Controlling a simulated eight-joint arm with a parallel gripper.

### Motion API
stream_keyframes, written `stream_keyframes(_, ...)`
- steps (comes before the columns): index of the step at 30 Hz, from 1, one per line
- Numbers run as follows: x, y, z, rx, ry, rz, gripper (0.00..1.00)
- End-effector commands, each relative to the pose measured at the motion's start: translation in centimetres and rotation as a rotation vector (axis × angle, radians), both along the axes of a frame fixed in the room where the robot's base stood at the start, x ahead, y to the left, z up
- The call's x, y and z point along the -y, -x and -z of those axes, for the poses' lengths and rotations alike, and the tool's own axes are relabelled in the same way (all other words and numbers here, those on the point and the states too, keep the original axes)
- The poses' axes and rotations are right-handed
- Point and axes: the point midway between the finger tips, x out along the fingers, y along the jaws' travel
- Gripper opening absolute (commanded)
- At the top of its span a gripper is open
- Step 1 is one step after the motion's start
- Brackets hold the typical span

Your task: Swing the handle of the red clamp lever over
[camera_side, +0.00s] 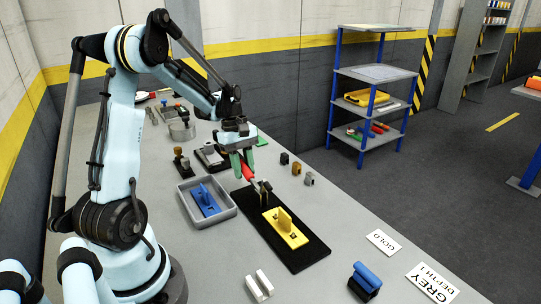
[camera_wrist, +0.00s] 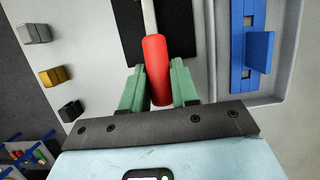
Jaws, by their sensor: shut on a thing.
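The red clamp lever handle (camera_side: 247,171) sits at the far end of a black base plate (camera_side: 313,249). In the wrist view the red handle (camera_wrist: 157,70) lies between the two green fingers of my gripper (camera_wrist: 158,88), with its metal shank running up out of the frame. My gripper (camera_side: 242,161) is shut on the handle in the side view. The dark clamp body (camera_side: 265,191) stands on the plate just nearer than the handle. A yellow bracket piece (camera_side: 286,229) lies on the plate in front of the clamp.
A grey tray (camera_side: 231,212) with a blue bracket (camera_side: 206,201) stands left of the plate. Small black, gold and grey blocks (camera_side: 297,168) stand to the right. A white piece (camera_side: 259,286), a blue-and-black piece (camera_side: 365,280) and label cards (camera_side: 383,242) lie nearer the camera.

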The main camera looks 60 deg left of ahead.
Motion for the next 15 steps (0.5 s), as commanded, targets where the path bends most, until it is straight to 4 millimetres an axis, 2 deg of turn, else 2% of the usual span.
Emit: stream_keyframes(15,0.7,0.0,-1.4,0.001,0.006,0.003,0.0)
